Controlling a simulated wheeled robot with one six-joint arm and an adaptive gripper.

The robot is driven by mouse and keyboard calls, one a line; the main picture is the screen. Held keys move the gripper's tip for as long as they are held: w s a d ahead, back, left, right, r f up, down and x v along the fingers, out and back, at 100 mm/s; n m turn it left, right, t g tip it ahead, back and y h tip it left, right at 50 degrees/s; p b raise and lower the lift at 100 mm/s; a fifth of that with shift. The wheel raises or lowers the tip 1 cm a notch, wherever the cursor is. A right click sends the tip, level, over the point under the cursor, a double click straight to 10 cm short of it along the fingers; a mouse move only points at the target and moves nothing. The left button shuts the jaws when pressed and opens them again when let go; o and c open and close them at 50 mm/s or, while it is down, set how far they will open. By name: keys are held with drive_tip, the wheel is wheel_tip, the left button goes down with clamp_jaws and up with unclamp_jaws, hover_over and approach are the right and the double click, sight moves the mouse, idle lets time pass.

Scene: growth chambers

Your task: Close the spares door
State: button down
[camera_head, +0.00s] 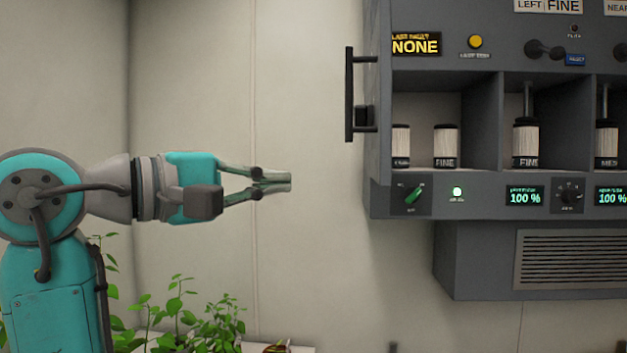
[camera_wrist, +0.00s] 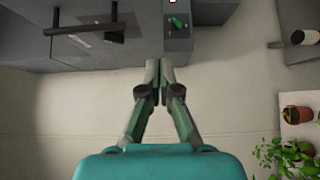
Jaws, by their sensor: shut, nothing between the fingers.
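The spares door (camera_head: 376,90) is a grey panel at the left end of the wall cabinet, seen nearly edge-on. It stands open, with its black bar handle (camera_head: 349,95) facing left. The compartment beside it is uncovered and shows white cartridges (camera_head: 446,146). My gripper (camera_head: 290,183) is shut and empty, pointing right, left of the door and lower than the handle, with a gap between them. In the wrist view my fingertips (camera_wrist: 159,64) meet below the cabinet's edge. The door (camera_wrist: 35,52) and its handle (camera_wrist: 85,31) show at upper left there.
The grey cabinet's lower panel (camera_head: 480,208) carries a green switch (camera_head: 414,194) and displays. A vented box (camera_head: 475,262) hangs beneath it. Leafy plants (camera_head: 215,325) stand low, below my gripper. The wall space between my gripper and the cabinet is clear.

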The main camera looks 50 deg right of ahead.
approach(375, 178)
drive_tip(key=w+d, duration=0.2)
drive_tip(key=d, duration=0.1)
drive_tip(key=shift+s+d, duration=0.6)
drive_tip(key=shift+s, duration=0.25)
drive_tip(key=shift+s+d, duration=0.6)
drive_tip(key=shift+s, duration=0.3)
